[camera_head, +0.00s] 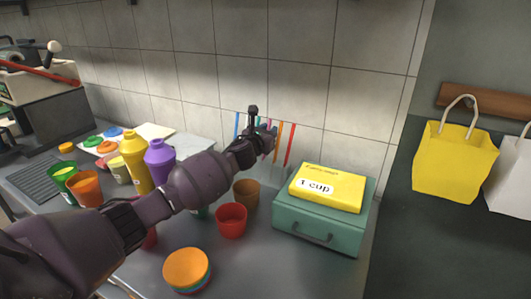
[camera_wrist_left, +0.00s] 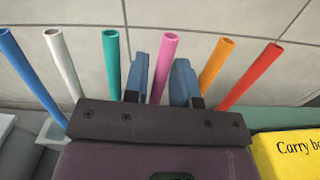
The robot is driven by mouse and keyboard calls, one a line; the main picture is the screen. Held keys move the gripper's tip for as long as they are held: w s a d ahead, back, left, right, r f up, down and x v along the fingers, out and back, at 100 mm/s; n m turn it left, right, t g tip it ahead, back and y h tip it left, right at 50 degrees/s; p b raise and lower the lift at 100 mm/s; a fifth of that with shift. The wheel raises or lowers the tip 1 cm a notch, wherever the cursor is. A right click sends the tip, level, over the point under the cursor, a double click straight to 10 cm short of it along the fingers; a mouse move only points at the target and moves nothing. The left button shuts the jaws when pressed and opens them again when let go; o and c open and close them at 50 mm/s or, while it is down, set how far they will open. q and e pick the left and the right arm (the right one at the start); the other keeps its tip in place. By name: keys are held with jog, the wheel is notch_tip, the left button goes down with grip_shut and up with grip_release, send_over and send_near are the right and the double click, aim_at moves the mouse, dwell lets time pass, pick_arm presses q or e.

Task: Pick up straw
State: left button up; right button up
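Several coloured straws stand upright in a fanned row by the tiled wall. In the left wrist view they are blue (camera_wrist_left: 30,75), white (camera_wrist_left: 63,65), teal (camera_wrist_left: 112,62), pink (camera_wrist_left: 163,62), orange (camera_wrist_left: 215,62) and red (camera_wrist_left: 250,75). The orange straw (camera_head: 278,139) and red straw (camera_head: 290,144) also show in the head view. My left gripper (camera_wrist_left: 160,80) has its two blue fingers apart, one on each side of the pink straw, with gaps visible. In the head view my left gripper (camera_head: 254,118) covers part of the row. My right gripper is out of view.
A green box (camera_head: 315,228) with a yellow "1 cup" pack (camera_head: 335,177) on top stands to the right. Red (camera_head: 231,220) and brown (camera_head: 246,192) cups stand below my arm. Purple (camera_head: 159,163) and yellow (camera_head: 133,160) bottles crowd the left. A yellow bag (camera_head: 455,160) is far right.

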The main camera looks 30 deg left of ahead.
pick_arm(q)
grip_shut()
dwell(0.3)
jog(key=shift+r, duration=0.1)
